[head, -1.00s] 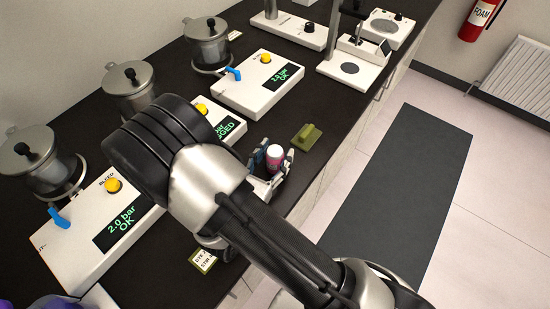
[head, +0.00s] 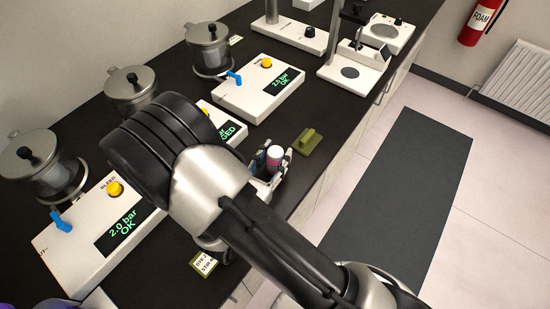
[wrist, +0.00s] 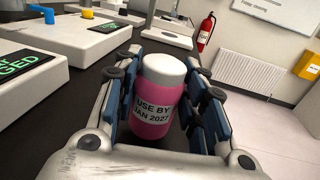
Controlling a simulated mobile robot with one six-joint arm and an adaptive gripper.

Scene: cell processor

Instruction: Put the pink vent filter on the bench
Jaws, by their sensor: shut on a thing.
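The pink vent filter (wrist: 150,112) is a pink cylinder with a white cap and a label reading "USE BY JAN 2027". It stands upright between the fingers of my gripper (wrist: 160,100), which is shut on it. In the head view the filter (head: 274,155) shows white cap and pink side, low over the front part of the dark bench (head: 335,105). I cannot tell whether its base touches the bench. My arm hides part of the gripper in the head view.
White control boxes, one a "2.0 bar OK" unit (head: 258,95), and metal pressure vessels (head: 130,90) stand along the back.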

